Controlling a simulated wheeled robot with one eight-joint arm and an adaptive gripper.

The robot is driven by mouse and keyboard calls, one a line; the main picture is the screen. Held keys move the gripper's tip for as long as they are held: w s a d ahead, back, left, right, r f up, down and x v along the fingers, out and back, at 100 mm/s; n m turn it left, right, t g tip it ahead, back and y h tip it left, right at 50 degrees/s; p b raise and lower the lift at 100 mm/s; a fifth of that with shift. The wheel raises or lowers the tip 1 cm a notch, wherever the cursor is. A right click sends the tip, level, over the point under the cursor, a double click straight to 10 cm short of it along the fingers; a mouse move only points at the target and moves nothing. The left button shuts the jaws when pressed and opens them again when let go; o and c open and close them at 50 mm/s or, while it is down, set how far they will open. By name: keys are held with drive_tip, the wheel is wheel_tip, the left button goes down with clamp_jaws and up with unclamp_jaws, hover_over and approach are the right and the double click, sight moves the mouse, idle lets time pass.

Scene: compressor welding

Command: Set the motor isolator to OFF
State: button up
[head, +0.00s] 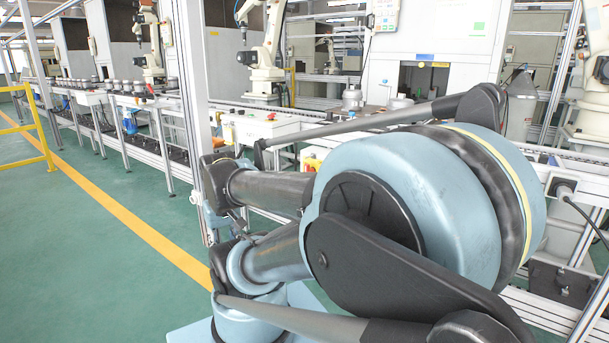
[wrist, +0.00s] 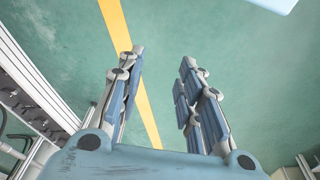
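My gripper (wrist: 162,58) shows in the wrist view with its two blue-grey fingers spread apart. Nothing is between them but green floor and part of a yellow line. A small yellow box with a red part (head: 311,160) shows in the head view, just above my arm and partly hidden by it. It may be the motor isolator, but it is too small to tell, and its setting cannot be read. No isolator shows in the wrist view. My arm covers much of the head view's middle and right.
A conveyor line (head: 150,125) with metal parts runs across the back. White robot arms (head: 265,75) stand behind it. A yellow railing (head: 28,140) is at the left. Green floor (head: 95,235) with a yellow line (head: 150,235) is open at the left. Metal framing (wrist: 30,75) edges the wrist view's left.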

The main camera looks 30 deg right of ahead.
drive_tip(key=shift+o, duration=0.8)
drive_tip(key=w+d+r+m+t+h, duration=0.1)
drive_tip(key=w+d+r+m+h, duration=0.2)
drive_tip(key=w+d, duration=0.6)
drive_tip(key=w+d+r+m+t+h, duration=0.1)
drive_tip(key=w+d+m+h, duration=0.25)
drive_tip(key=w+d, duration=0.6)
drive_tip(key=w+d+r+m+h, duration=0.2)
drive_tip(key=w+d+m+h, duration=0.15)
drive_tip(key=w+d, duration=0.6)
drive_tip(key=w+d+f+m, duration=0.1)
drive_tip(key=w+d+f, duration=0.2)
drive_tip(key=d, duration=0.5)
drive_tip(key=w+d+f+m+h, duration=0.1)
drive_tip(key=w+d+f, duration=0.2)
drive_tip(key=w+d, duration=0.2)
drive_tip(key=w+d+f+m+t+h, duration=0.1)
drive_tip(key=w+d+f, duration=0.2)
drive_tip(key=d, duration=0.8)
drive_tip(key=shift+w+d+f+m, duration=0.1)
drive_tip(key=shift+w+f+m, duration=0.05)
drive_tip(key=shift+w, duration=0.4)
drive_tip(key=shift+w+f+m, duration=0.1)
drive_tip(key=shift+w+m, duration=0.05)
drive_tip(key=shift+w, duration=0.35)
drive_tip(key=c, duration=0.8)
